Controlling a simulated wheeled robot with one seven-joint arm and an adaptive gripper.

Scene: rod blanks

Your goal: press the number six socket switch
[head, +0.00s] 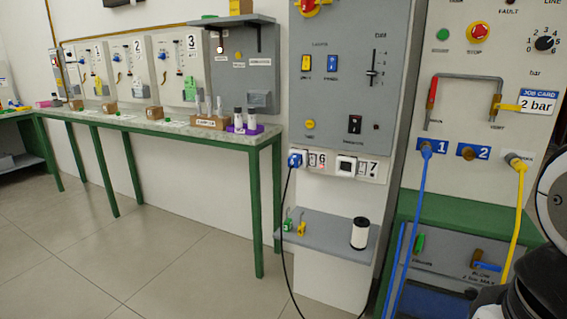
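The number six socket (311,160) is in the head view, on the white strip below the grey control panel. A blue plug (295,160) sits in its left side, with a black cable hanging down from it. The small switch lies between the plug and the label "6" (322,159); its position is too small to tell. Beside it to the right is the number seven socket (358,168), with a white square piece on it. My gripper is not in view; only parts of my arm show at the right edge.
A grey shelf (325,236) juts out below the sockets, holding a white cylinder (360,233) and small green and yellow items. A green-legged bench (200,131) stands left. Blue and yellow hoses (519,215) hang at right. The floor (150,240) at front left is clear.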

